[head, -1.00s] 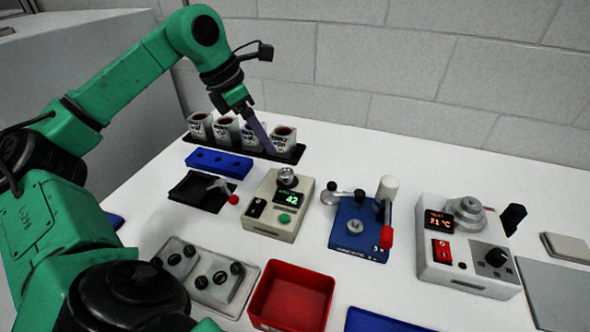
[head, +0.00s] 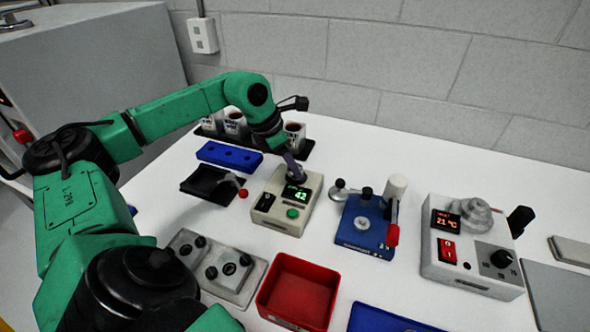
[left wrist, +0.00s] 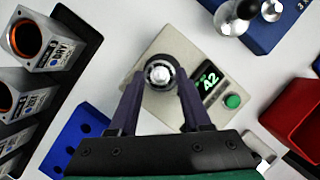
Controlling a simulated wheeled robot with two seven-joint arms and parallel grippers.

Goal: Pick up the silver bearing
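The silver bearing (left wrist: 159,73) sits on top of the beige device (head: 272,212) with the green "42" display. In the left wrist view it shows as a shiny round piece with a dark ring around it. My left gripper (head: 294,172) has come down over the device's top. In the left wrist view its two dark fingers (left wrist: 160,80) are apart, one on each side of the bearing; whether they touch it I cannot tell. In the head view the gripper mostly hides the bearing. My right gripper is not in view.
A blue block with holes (head: 229,156) and a black stand with a red-knobbed lever (head: 212,182) are left of the device. A blue lever fixture (head: 364,235) is right, a red bin (head: 300,290) in front.

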